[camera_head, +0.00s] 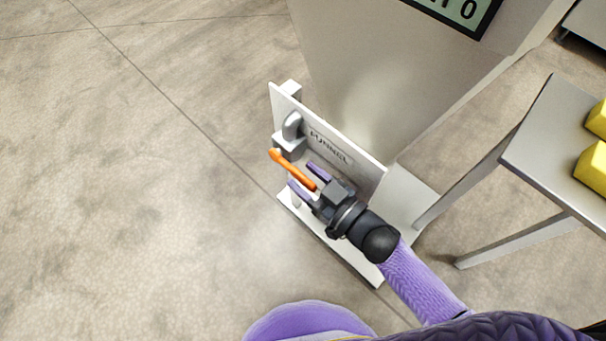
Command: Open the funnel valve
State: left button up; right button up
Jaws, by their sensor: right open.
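The funnel valve shows as an orange lever (293,171) on a grey fitting in front of an upright plate (341,151) marked with the word "FUNNEL". The lever slants from upper left to lower right in the picture. My right gripper (306,178) comes in from the lower right, with its two purple fingers apart. The lever's lower right end lies between the fingers or just above them; I cannot tell if they touch it. My left gripper is not in view.
A large grey machine body (370,70) with a display (457,10) stands behind the plate. A metal table (545,150) with yellow blocks (592,166) stands at the right. The floor at the left is clear.

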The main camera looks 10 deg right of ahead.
jog(key=shift+w+a, duration=0.25)
jog(key=shift+w, duration=0.1)
grip_shut()
dwell(0.9)
jog(key=shift+f, duration=0.1)
